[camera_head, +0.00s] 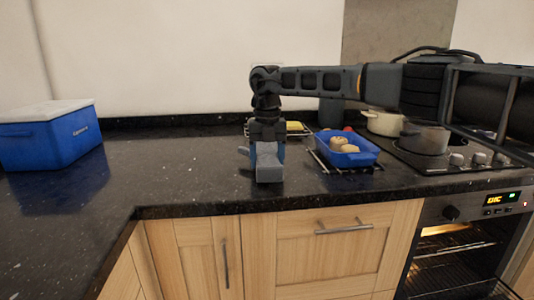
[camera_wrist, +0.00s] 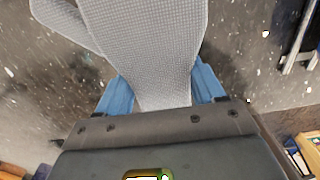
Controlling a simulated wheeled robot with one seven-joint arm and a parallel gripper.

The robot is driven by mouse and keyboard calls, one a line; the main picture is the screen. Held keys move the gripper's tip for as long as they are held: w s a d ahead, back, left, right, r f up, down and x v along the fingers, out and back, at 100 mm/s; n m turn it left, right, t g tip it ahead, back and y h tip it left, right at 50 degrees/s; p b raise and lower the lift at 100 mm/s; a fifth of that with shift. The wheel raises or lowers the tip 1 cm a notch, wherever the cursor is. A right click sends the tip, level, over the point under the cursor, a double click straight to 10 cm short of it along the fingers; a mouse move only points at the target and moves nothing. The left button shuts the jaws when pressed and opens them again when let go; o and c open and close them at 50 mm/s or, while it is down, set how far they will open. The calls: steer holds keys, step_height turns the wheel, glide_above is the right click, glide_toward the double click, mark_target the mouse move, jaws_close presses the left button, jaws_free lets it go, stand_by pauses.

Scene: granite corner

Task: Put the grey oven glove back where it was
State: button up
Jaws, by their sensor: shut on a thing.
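The grey oven glove (camera_head: 269,173) is in my gripper (camera_head: 267,150), over the dark worktop (camera_head: 180,165) near its front edge in the head view. In the wrist view the woven grey glove (camera_wrist: 145,45) fills the upper middle, with its thumb part to the left. The blue fingers of my gripper (camera_wrist: 162,88) sit on both sides of the glove's narrow end and are shut on it. The glove partly hides the fingertips. I cannot tell whether its lower end touches the worktop.
A blue cool box (camera_head: 50,135) with a white lid stands at the far left. A blue tray (camera_head: 362,158) of rolls sits on a rack at right, beside the hob with a cream pot (camera_head: 384,123) and a grey pot (camera_head: 425,138). The worktop left of my gripper is clear.

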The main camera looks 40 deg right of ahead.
steer(key=shift+f, duration=0.15)
steer(key=o, duration=1.3)
steer(key=shift+c, duration=0.2)
steer(key=shift+o, duration=0.2)
steer(key=shift+r+p, duration=3.65)
steer(key=shift+r, duration=0.9)
